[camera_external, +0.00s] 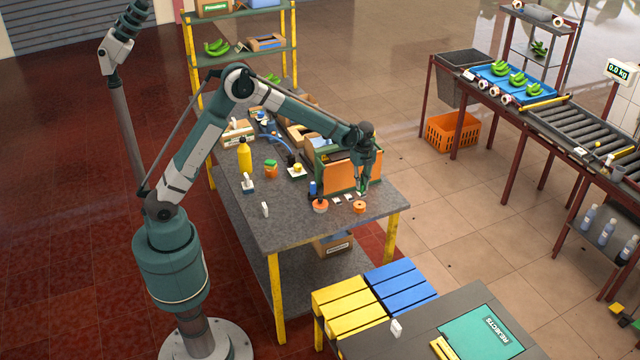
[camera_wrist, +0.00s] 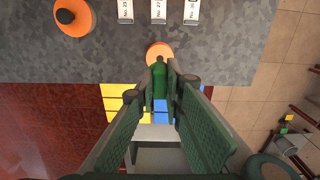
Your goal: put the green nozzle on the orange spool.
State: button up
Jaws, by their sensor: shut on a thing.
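My gripper (camera_external: 363,187) points down over the near right part of the grey worktable. In the wrist view my gripper (camera_wrist: 161,90) is shut on the green nozzle (camera_wrist: 160,76), a small dark green piece between the fingertips. The orange spool (camera_external: 360,208) lies on the table just below the fingertips. In the wrist view the orange spool (camera_wrist: 158,50) shows just beyond the nozzle, partly covered by it. Whether nozzle and spool touch, I cannot tell.
Another orange round piece with a black knob (camera_wrist: 72,17) stands left of the spool. White numbered cards (camera_wrist: 158,10) lie behind. A green-framed orange crate (camera_external: 350,168) stands close behind my gripper. A yellow bottle (camera_external: 245,155) is farther left. The table's front edge is near.

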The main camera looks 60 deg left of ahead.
jog(key=shift+f, duration=2)
jog(key=shift+f, duration=1.9)
jog(key=shift+f, duration=0.1)
jog(key=o, duration=0.8)
